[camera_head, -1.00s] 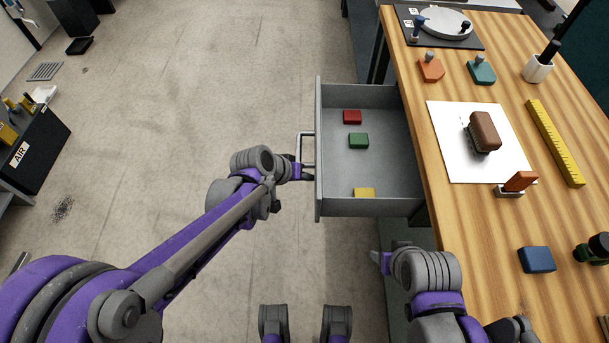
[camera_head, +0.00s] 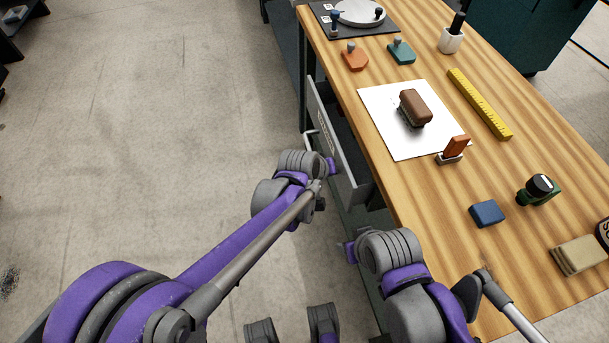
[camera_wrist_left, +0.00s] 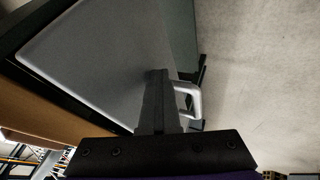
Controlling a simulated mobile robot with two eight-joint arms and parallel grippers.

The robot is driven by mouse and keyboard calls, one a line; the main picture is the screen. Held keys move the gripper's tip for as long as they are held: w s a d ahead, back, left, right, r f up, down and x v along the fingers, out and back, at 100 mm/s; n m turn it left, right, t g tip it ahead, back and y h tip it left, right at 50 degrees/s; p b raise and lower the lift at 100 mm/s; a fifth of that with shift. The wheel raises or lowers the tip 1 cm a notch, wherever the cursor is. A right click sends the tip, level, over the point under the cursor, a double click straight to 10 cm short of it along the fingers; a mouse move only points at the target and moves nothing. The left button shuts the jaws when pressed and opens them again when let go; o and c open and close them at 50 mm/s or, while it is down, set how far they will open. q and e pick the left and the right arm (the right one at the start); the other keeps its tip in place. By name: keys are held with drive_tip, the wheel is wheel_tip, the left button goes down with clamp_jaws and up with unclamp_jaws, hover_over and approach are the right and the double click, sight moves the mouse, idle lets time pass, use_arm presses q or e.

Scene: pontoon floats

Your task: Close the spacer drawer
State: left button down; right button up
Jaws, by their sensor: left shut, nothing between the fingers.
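The grey spacer drawer (camera_head: 349,172) is mostly pushed in under the wooden workbench. Its front panel still stands out a little from the bench edge, and its contents are hidden. The drawer handle (camera_head: 309,137) is partly hidden by my left wrist in the head view; it shows as a pale loop (camera_wrist_left: 190,98) in the left wrist view. My left gripper (camera_head: 333,166) is at the drawer front. In the left wrist view its fingers (camera_wrist_left: 158,76) are shut and empty, beside the handle and close to the grey panel. My right gripper (camera_head: 349,251) is below the drawer, near the bench's side; its opening is unclear.
The bench top (camera_head: 440,200) holds a white sheet (camera_head: 380,110) with a brown-topped block (camera_head: 415,107), a yellow ruler (camera_head: 480,103), a blue block (camera_head: 487,213) and several tools. The concrete floor (camera_head: 160,130) left of the drawer is open.

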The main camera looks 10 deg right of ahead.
use_arm(q)
drive_tip(key=d, duration=0.4)
drive_tip(key=shift+d, duration=0.4)
drive_tip(key=shift+d+r, duration=0.1)
drive_tip(key=shift+d, duration=0.15)
use_arm(e)
drive_tip(key=shift+a+r, duration=0.15)
drive_tip(key=shift+r, duration=0.05)
use_arm(q)
drive_tip(key=shift+d, duration=0.1)
